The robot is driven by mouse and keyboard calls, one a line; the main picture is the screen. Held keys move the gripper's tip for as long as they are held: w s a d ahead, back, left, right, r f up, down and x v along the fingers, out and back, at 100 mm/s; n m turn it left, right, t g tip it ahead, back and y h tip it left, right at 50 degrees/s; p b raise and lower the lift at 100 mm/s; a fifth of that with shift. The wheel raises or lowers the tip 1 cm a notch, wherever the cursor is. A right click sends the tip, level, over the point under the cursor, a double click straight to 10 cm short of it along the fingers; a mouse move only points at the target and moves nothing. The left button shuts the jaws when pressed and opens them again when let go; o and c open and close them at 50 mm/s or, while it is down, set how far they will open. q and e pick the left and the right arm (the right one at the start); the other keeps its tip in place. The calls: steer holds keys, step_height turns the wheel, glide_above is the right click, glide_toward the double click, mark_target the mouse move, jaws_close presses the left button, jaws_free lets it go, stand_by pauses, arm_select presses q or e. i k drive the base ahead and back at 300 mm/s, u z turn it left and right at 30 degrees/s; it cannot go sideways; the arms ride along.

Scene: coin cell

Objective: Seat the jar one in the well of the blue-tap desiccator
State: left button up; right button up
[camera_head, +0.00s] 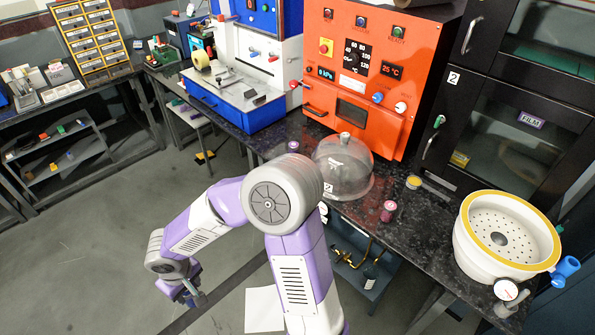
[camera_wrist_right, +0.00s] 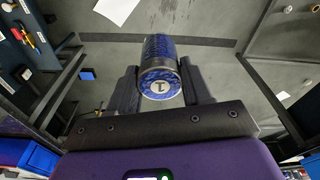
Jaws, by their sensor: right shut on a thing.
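The jar one (camera_wrist_right: 160,50) is a blue speckled cylinder with a silver rim and a "1" on its end, seen in the right wrist view. My right gripper (camera_head: 190,293) is shut on it, with a dark finger on each side. In the head view the gripper hangs over the floor at lower left, away from the bench, and the jar is small and hard to make out. The blue-tap desiccator (camera_head: 465,245) stands open at the bench's right end, with a yellow rim, a perforated plate and a dark central well (camera_head: 498,239). Its blue tap (camera_head: 566,268) points right. My left gripper is out of view.
A clear dome lid (camera_head: 343,170) sits on the dark bench (camera_head: 425,225), partly behind my arm. A pink-red jar (camera_head: 389,210) and a yellow-topped jar (camera_head: 413,182) stand between dome and desiccator. An orange oven (camera_head: 370,80) and black cabinets (camera_head: 510,150) stand behind.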

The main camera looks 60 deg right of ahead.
mark_target(493, 245)
steer(key=k, duration=1.45)
steer(key=z, duration=2.15)
steer(key=i, duration=0.25)
steer(key=z, duration=0.15)
